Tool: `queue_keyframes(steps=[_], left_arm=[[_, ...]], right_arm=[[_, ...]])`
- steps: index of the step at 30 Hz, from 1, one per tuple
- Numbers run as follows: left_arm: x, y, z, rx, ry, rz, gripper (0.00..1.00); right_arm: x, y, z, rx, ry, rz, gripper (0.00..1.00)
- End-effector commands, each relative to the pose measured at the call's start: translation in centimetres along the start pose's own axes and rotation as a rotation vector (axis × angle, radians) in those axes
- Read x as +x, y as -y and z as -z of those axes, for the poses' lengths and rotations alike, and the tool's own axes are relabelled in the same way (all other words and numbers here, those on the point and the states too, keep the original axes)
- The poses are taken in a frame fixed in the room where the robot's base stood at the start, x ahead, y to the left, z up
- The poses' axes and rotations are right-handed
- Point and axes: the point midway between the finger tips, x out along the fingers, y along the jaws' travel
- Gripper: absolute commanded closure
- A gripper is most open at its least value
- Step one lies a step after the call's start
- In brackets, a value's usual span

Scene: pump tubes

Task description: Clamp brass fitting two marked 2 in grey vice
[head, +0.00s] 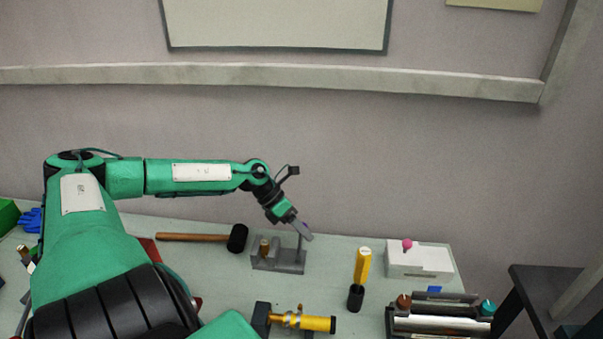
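The grey vice (278,264) stands on the bench near its back edge. A small brass fitting (264,247) stands upright at the left part of the vice, between grey blocks; its mark is too small to read. A thin upright grey lever (299,251) rises at the vice's right end. My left gripper (304,231) reaches in from the left, over the back of the bench, with its fingers at the top of this lever. I cannot tell whether the fingers are closed on it. My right gripper is not in view.
A mallet (200,237) lies left of the vice. A yellow tube with brass rings (309,322) lies in front. A yellow-handled tool (362,268), a white box with a pink knob (420,264) and a rack (440,320) stand right. My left arm hides the bench's left part.

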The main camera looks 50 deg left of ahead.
Motion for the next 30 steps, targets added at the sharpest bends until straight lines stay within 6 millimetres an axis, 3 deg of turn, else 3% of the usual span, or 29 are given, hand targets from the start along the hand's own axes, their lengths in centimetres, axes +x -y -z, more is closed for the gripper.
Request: queue_keyframes(steps=[8,14,19,30], left_arm=[[-0.2,0.0,-0.1,0.0,0.0,-0.002,0.52],[-1.6,0.0,0.0,-0.002,-0.003,-0.003,0.52],[-3.2,0.1,-0.1,-0.001,-0.006,-0.006,0.52],[-8.6,0.2,-0.5,0.001,-0.001,-0.005,0.52]], right_arm=[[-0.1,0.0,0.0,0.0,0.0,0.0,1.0],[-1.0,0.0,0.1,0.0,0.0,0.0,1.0],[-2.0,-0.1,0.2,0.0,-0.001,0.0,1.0],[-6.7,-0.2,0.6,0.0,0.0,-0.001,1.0]])
